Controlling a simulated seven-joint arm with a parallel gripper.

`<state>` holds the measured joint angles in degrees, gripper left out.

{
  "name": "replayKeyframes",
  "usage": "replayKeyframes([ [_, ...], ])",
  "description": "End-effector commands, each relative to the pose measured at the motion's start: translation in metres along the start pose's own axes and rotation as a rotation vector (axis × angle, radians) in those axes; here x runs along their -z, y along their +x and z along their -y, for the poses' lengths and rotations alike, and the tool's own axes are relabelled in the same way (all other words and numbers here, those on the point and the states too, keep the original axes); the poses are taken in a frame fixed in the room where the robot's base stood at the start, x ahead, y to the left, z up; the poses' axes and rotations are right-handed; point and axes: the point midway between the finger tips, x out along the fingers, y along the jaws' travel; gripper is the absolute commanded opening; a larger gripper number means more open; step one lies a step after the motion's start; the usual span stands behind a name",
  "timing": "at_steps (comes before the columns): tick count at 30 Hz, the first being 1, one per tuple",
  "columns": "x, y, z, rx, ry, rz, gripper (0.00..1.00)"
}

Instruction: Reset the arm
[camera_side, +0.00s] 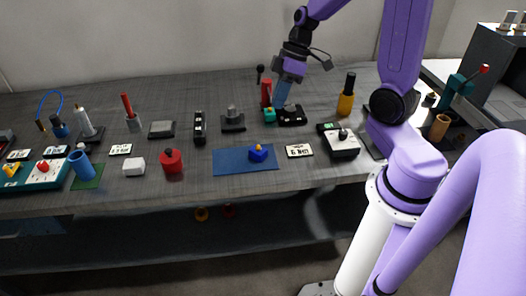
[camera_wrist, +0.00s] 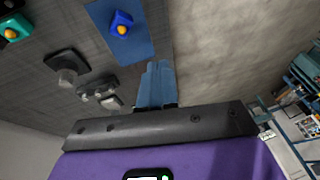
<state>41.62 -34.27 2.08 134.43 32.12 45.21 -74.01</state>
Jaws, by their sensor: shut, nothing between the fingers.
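My gripper (camera_side: 281,103) hangs above the back middle of the grey table, its blue fingers pointing down. In the wrist view the two blue fingers (camera_wrist: 158,68) lie side by side, shut with nothing between them. In the side view the fingertips overlap the area of a teal block (camera_side: 269,116) and a black device (camera_side: 292,116); I cannot tell the exact height above them. The purple arm reaches in from the right.
A red cylinder (camera_side: 266,92) stands close left of my gripper. A yellow bottle with a black top (camera_side: 346,100) stands to the right. Several tools and fixtures fill the table's left half.

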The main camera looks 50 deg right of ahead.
Motion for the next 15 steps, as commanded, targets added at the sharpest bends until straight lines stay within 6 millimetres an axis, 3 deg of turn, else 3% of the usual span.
replayKeyframes([
  [8,0.002,0.010,0.075,0.038,-0.094,0.144,0.00],
  [15,-0.013,0.011,0.130,0.016,-0.170,0.250,0.00],
])
